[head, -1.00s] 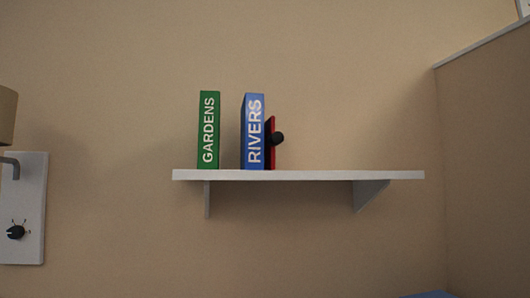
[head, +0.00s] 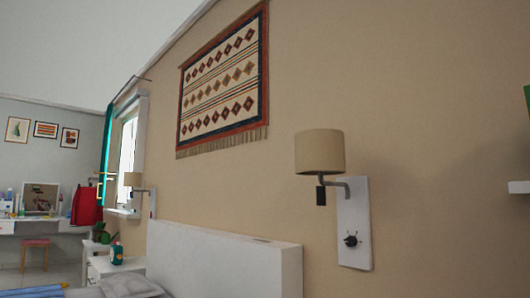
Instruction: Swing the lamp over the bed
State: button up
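A wall lamp with a beige drum shade (head: 320,152) hangs on a bent grey arm from a white wall plate (head: 354,225), right of the bed's white headboard (head: 225,262). Its shade sits to the left of the plate, and a small dark piece hangs under it. A dark knob shows low on the plate. A second, similar lamp (head: 133,180) is on the wall farther off, past the headboard. Only a corner of the bed with a grey pillow (head: 130,287) shows at the bottom. I cannot tell which lamp the task means. My gripper is not in view.
A patterned wall hanging (head: 225,80) is above the headboard. A white nightstand (head: 113,268) with a teal clock (head: 117,253) stands beyond the bed. A desk with a mirror (head: 40,198) and a pink stool (head: 36,250) are far left. A white shelf end (head: 518,187) shows at right.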

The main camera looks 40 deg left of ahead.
aim_at(320, 151)
jog(key=u, duration=1.25)
